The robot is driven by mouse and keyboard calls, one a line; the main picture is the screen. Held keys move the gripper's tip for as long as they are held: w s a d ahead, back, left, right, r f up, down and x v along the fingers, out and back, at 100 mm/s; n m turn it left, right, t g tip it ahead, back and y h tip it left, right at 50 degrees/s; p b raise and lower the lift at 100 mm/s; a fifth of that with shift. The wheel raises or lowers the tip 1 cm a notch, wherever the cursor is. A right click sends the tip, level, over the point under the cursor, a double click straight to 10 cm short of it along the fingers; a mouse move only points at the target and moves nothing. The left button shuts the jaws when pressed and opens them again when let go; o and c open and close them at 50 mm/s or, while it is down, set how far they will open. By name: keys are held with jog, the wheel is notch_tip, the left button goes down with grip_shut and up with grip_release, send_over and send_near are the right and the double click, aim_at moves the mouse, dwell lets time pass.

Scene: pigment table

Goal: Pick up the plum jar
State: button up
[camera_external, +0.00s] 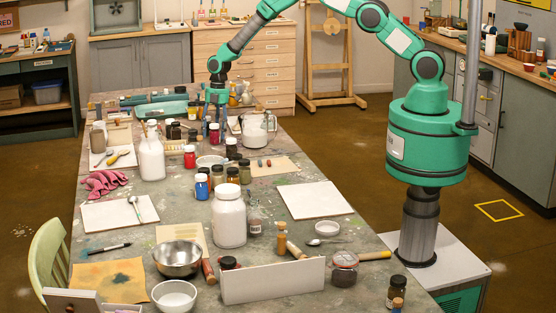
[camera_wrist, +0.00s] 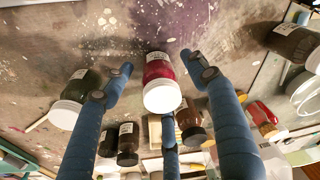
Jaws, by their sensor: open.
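The plum jar (camera_wrist: 158,68), a crimson-purple jar with a white lid and a pale label, shows in the wrist view between my blue fingers. In the external view a small reddish jar with a pale lid (camera_external: 214,133), apparently the same one, stands on the table under my gripper (camera_external: 214,118). My gripper (camera_wrist: 162,85) is open, with its fingers spread left, right and below the jar in the wrist view. Gaps show between the jar and the left and right fingers. I see no contact, and nothing is held.
In the wrist view, a dark green jar (camera_wrist: 78,90) lies left of my fingers, a brown jar (camera_wrist: 190,115) close right, and a dark jar (camera_wrist: 293,42) farther right. In the external view, a glass pitcher (camera_external: 256,132) and a red jar (camera_external: 190,160) stand nearby. The tabletop is crowded.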

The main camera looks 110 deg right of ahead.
jog(key=shift+f, duration=0.35)
dwell(0.3)
jog(key=c, duration=1.3)
jog(key=shift+r, duration=0.1)
jog(key=shift+r+p, duration=0.5)
jog(key=shift+r, duration=4.45)
